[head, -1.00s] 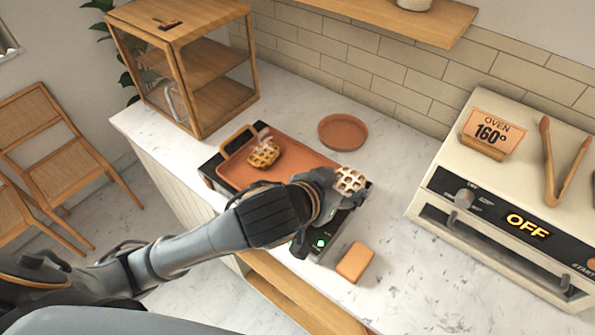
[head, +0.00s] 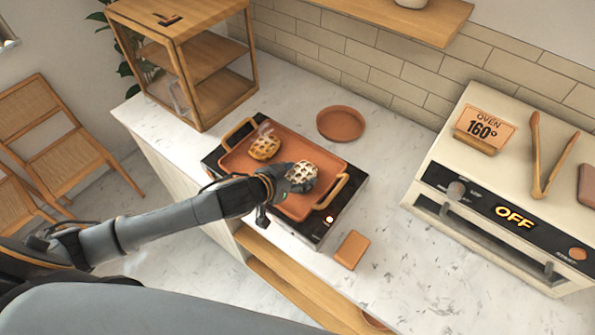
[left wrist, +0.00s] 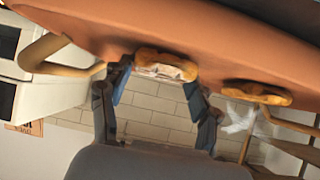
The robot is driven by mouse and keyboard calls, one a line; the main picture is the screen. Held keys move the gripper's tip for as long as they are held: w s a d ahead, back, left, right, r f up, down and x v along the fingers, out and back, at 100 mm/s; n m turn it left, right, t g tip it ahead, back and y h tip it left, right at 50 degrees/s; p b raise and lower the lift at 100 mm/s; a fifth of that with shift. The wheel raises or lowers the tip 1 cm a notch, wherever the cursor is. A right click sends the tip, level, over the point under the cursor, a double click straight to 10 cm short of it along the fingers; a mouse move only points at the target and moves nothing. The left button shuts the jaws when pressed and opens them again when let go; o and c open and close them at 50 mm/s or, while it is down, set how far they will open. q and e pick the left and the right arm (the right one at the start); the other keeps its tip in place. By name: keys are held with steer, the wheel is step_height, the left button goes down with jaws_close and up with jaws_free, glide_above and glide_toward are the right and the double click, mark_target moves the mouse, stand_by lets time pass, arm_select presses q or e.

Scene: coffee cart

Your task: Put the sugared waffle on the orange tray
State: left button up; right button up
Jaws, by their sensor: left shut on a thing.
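The sugared waffle (head: 302,176), pale and white-dusted, is at the right part of the orange tray (head: 297,211) in the head view. My left gripper (head: 284,178) is shut on its left side. In the left wrist view the waffle (left wrist: 165,64) sits between the fingers of my left gripper (left wrist: 160,90), right against the tray (left wrist: 215,48); whether its full weight rests there I cannot tell. A second, golden-brown waffle (head: 264,147) lies on the tray farther back, and also shows in the wrist view (left wrist: 257,93). My right gripper is not in view.
The tray sits on a black appliance (head: 338,215) with an orange light. A round terracotta dish (head: 341,123) is behind it, a brown block (head: 351,250) in front. A wooden cabinet (head: 188,70) stands at back left, an oven (head: 480,190) with tongs (head: 545,160) at right.

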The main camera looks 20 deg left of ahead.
arm_select(q)
steer(key=shift+f, duration=0.2)
steer(key=o, duration=1.2)
steer(key=shift+c, duration=0.2)
steer(key=shift+r, duration=0.15)
steer(key=b+v, duration=0.2)
steer(key=v, duration=0.8)
steer(key=shift+s+a+r, duration=0.15)
steer(key=shift+s+r, duration=0.05)
steer(key=shift+s, duration=0.1)
steer(key=shift+s+a+r, duration=0.15)
steer(key=shift+s+r, duration=0.25)
steer(key=shift+r, duration=0.05)
